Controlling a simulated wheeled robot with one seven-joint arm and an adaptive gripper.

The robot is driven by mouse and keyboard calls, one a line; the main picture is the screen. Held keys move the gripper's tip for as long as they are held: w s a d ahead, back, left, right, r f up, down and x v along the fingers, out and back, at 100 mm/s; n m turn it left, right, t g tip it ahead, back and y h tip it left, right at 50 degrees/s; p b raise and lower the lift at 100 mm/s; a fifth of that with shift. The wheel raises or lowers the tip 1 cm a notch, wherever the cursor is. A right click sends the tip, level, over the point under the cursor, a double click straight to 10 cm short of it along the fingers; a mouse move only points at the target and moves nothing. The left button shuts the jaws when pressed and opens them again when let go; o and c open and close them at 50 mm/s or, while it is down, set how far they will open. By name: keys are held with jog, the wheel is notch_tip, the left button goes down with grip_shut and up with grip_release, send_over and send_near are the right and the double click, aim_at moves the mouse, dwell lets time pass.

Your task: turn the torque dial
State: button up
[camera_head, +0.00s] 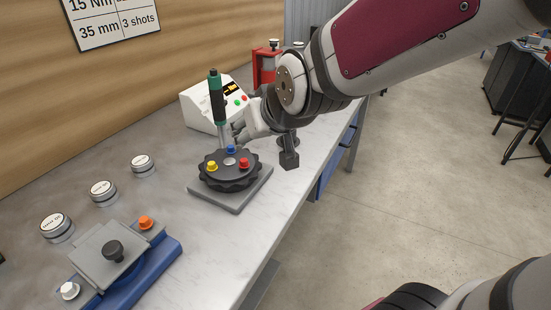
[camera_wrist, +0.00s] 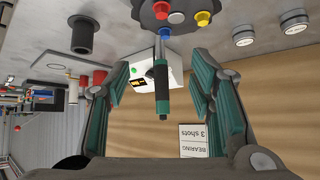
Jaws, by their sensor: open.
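A round black scalloped dial (camera_head: 230,180) with yellow, red and blue pegs sits on a grey square base (camera_head: 215,201). It also shows at the top of the wrist view (camera_wrist: 170,12). A green and black screwdriver (camera_head: 217,98) stands upright at the dial's far side. My gripper (camera_head: 237,131) is beside the screwdriver's lower part, partly hidden by my arm. In the wrist view its open fingers (camera_wrist: 158,77) lie either side of the screwdriver (camera_wrist: 161,88), touching nothing I can make out. I see no label marking a torque dial.
A white box (camera_head: 205,108) with a display and coloured buttons stands behind the screwdriver. A red stand (camera_head: 266,66) is farther back. Several silver labelled discs (camera_head: 103,190) and a blue-based fixture (camera_head: 145,276) are nearer. The bench's right edge is open to the floor.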

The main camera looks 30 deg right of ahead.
jog(key=s+d+g, duration=0.1)
jog(key=s+g, duration=0.5)
jog(key=s, duration=1.6)
jog(key=shift+r, duration=0.15)
